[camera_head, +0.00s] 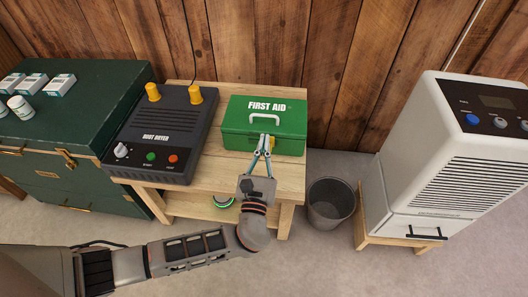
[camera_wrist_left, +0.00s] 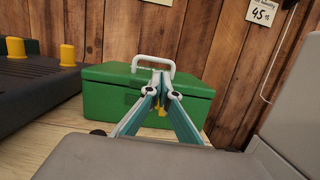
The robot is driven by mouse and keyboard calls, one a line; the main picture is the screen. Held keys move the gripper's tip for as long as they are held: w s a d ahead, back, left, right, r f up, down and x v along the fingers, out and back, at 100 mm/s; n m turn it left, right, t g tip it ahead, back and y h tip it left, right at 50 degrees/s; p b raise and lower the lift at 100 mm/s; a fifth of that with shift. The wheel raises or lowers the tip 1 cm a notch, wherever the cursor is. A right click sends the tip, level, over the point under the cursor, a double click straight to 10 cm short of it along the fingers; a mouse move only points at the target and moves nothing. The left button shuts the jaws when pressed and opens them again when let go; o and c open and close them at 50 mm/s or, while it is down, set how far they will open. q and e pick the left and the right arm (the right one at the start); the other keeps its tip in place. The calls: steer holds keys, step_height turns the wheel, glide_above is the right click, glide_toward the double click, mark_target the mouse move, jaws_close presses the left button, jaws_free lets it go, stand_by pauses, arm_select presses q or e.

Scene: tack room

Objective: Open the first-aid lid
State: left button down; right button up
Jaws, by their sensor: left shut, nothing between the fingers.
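The green first-aid box (camera_head: 290,125) stands on the wooden bench, its lid shut, with a white handle on top. It also shows in the left wrist view (camera_wrist_left: 105,100). A yellow latch (camera_wrist_left: 161,110) is on its front, partly hidden behind my fingers. My left gripper (camera_head: 264,138) is shut and empty, its fingertips right at the box's front near the latch. In the left wrist view the fingertips (camera_wrist_left: 161,80) meet just below the white handle (camera_wrist_left: 153,66). I cannot tell whether they touch the box. My right gripper is not in view.
A boot dryer (camera_head: 165,125) with yellow posts stands left of the box on the bench (camera_head: 205,178). A green trunk (camera_head: 75,110) with small boxes is further left. A bin (camera_head: 331,203) and a white dehumidifier (camera_head: 440,150) stand to the right.

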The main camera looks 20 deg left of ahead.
mark_target(266, 132)
arm_select(q)
steer(key=x, duration=0.5)
steer(key=shift+w+f+b, duration=0.1)
steer(key=shift+b, duration=0.3)
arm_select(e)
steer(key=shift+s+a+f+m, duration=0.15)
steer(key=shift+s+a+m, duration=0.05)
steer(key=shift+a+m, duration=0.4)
